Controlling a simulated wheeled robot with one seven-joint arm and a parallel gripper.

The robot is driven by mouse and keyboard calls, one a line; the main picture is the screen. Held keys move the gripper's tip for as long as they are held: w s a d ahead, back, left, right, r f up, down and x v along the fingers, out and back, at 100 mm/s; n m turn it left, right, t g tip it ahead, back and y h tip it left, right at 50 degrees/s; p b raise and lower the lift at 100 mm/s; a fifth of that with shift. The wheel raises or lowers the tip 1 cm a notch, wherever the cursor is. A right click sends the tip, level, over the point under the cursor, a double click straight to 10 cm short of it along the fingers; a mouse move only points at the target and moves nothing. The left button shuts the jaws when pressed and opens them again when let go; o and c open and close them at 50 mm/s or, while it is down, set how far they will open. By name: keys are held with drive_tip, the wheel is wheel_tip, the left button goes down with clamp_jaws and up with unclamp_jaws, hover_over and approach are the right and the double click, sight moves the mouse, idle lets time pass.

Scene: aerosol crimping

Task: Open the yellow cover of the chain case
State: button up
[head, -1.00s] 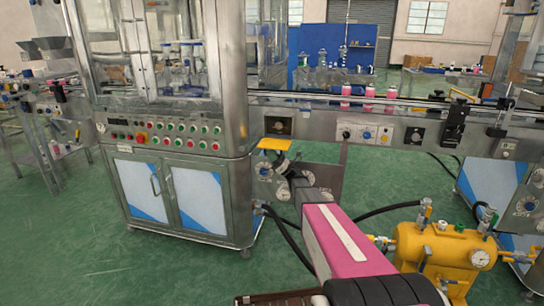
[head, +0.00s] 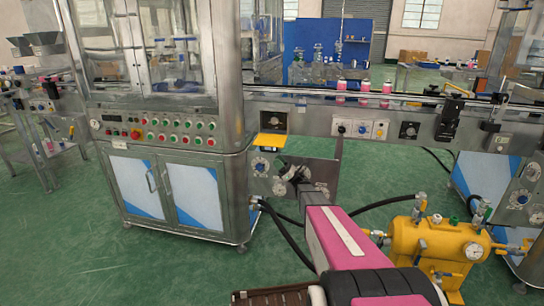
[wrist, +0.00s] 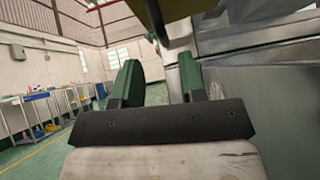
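The yellow cover (head: 270,140) is a small flat plate on the front of the steel machine, just below the conveyor. It seems to jut outward from the case, but I cannot tell its exact angle. In the wrist view a dark yellow edge, likely the same cover (wrist: 153,18), crosses the top, beyond the fingers. My gripper (head: 281,169) is just below and to the right of the cover, and appears apart from it. In the wrist view my gripper (wrist: 158,76) has its two green fingers spread with nothing between them. The chain inside the case is hidden.
A steel cabinet (head: 165,185) with rows of buttons stands left of the case. A conveyor (head: 330,103) carries pink cans above. A yellow tank (head: 435,245) with gauge and black hoses stands at the right. Green floor in front of the cabinet is clear.

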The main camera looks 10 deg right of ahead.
drive_tip(key=shift+v, duration=1.5)
drive_tip(key=s+d+f+n+g+h, duration=0.1)
drive_tip(key=s+f+n+h, duration=0.45)
drive_tip(key=n+h, duration=0.9)
drive_tip(key=s+d+f+n+g+h, duration=0.1)
drive_tip(key=s+f+n+h, duration=0.4)
drive_tip(key=n+h, duration=0.95)
drive_tip(key=s+a+m+g+y, duration=0.2)
drive_tip(key=s+g, duration=0.3)
drive_tip(key=s, duration=0.6)
drive_tip(key=s+a+m+g+y, duration=0.2)
drive_tip(key=s+g, duration=0.2)
drive_tip(key=s, duration=0.7)
drive_tip(key=shift+a+f+m+g+y, duration=0.2)
drive_tip(key=shift+a+m+g+y, duration=0.1)
drive_tip(key=shift+g+y, duration=0.1)
drive_tip(key=shift+s, duration=0.15)
